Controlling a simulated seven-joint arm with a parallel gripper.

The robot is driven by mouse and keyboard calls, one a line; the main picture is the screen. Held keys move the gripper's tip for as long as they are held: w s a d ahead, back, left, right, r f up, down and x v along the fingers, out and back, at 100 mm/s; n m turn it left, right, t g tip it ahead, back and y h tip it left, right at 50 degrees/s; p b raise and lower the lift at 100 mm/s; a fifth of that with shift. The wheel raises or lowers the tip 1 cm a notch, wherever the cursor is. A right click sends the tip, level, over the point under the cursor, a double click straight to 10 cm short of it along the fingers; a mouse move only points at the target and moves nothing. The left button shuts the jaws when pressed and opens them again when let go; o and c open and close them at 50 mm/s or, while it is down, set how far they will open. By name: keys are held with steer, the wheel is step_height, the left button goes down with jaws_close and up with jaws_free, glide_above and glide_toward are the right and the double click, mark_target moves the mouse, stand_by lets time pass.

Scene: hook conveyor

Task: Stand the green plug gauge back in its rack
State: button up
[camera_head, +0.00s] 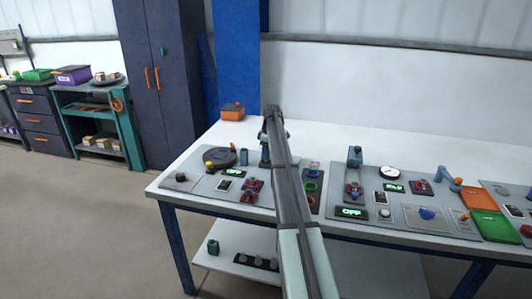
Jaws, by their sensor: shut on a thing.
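My arm reaches up the middle of the picture over the bench and covers what lies behind it. My gripper's fingers and anything between them are hidden behind the arm. A dark rack-like strip (318,202) lies just right of the arm, with green, blue and reddish round pieces in it. The green rings (311,186) are too small to tell as gauges or sockets. I cannot make out the green plug gauge for certain.
The white bench (180,205) carries a grey panel with dials and OFF displays. A dark upright device (265,152) is close left of the arm, another (355,157) to the right. Orange and green trays (492,226) lie far right. A green object (213,246) stands on the lower shelf.

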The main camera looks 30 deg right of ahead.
steer(key=shift+f, duration=0.9)
stand_by(0.8)
steer(key=o, duration=1.6)
steer(key=shift+c, duration=0.2)
steer(key=shift+r, duration=0.15)
steer(key=shift+r, duration=3.4)
